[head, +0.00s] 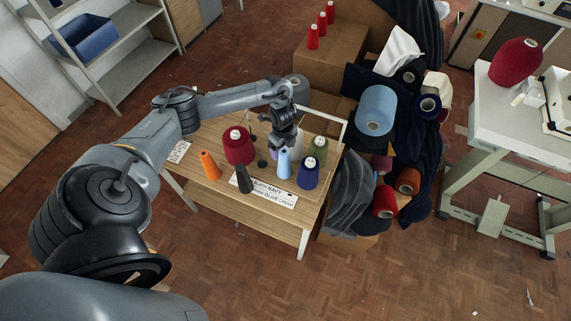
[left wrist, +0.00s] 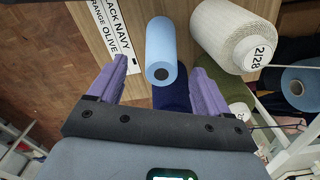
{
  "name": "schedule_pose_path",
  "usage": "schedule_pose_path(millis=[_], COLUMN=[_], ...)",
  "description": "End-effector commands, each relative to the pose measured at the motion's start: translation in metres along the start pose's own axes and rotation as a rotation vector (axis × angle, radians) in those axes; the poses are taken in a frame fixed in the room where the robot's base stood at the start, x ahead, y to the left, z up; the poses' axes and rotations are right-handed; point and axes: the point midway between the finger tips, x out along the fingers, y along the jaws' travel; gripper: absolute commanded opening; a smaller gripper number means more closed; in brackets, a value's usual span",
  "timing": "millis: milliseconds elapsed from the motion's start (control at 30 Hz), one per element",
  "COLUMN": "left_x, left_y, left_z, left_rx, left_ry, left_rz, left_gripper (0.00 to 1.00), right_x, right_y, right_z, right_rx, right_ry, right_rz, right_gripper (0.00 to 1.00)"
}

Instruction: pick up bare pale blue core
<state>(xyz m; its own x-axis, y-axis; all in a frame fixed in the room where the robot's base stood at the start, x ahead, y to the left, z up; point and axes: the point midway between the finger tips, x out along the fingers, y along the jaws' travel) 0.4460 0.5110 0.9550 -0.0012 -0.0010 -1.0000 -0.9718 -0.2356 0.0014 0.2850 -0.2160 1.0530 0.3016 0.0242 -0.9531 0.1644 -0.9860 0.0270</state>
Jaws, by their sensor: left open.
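The bare pale blue core (head: 284,165) stands on the small wooden table (head: 213,197), near the label strip (head: 272,194). My left gripper (head: 283,145) is just above it, pointing down. In the left wrist view the pale blue core (left wrist: 160,45) shows between and beyond the two purple fingers of my open left gripper (left wrist: 160,70). There is a gap on both sides, so the fingers look apart from it. My right gripper is in neither view.
A navy cone (head: 308,173), an olive cone (head: 318,149) and a cream cone (left wrist: 230,35) stand close to the core. A maroon cone (head: 238,145), an orange core (head: 209,166) and a black core (head: 244,180) stand to its left. Piled cloth (head: 350,185) lies right of the table.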

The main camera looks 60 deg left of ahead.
Motion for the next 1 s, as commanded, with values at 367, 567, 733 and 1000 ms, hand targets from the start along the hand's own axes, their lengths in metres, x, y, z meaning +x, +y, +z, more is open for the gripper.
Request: schedule_pose_path(millis=[367, 567, 733, 1000], left_x=[0.03, 0.054, 0.06, 0.06], left_y=[0.0, 0.0, -0.001, -0.001], left_z=[-0.001, -0.002, -0.002, -0.001], left_rx=[-0.001, 0.0, 0.0, 0.001], left_ry=[0.0, -0.001, -0.001, -0.001], left_rz=[0.002, 0.001, -0.001, -0.001], left_gripper=[0.79, 0.79, 0.79, 0.65], right_x=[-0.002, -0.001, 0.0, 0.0], right_y=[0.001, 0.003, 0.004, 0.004], right_z=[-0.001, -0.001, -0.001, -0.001], right_rx=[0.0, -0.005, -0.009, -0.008], right_ry=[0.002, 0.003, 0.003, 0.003], right_rz=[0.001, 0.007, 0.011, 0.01], right_gripper=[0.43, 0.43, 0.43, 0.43])
